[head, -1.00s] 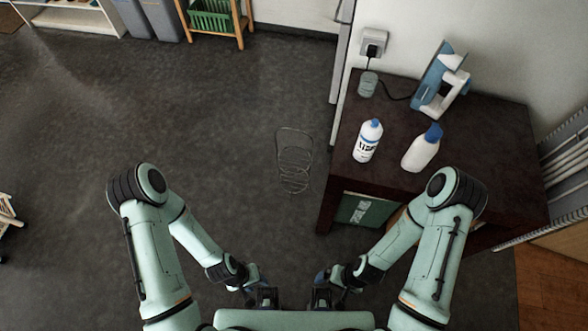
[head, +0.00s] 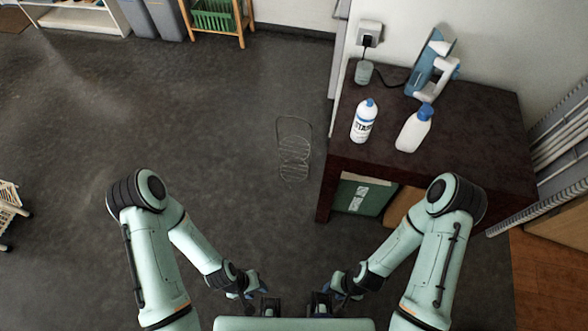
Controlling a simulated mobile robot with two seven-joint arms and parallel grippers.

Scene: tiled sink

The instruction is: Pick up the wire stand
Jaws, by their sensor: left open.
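The wire stand (head: 294,150) is a thin dark wire frame on the grey floor, just left of the dark cabinet. It has a rounded loop at its far end and curved wires at its near end. My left gripper (head: 268,304) is low in the head view, well nearer to me than the stand, open and with nothing seen in it. My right gripper (head: 320,302) is beside it at the same height; its fingers are too small and dark to read. Neither gripper touches the stand.
The dark cabinet (head: 450,150) stands to the right, carrying two white bottles (head: 364,122) (head: 414,130) and a blue-and-white device (head: 434,66). A green box (head: 362,197) sits in its open shelf. A white basket cart (head: 8,212) is at far left. The floor around the stand is clear.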

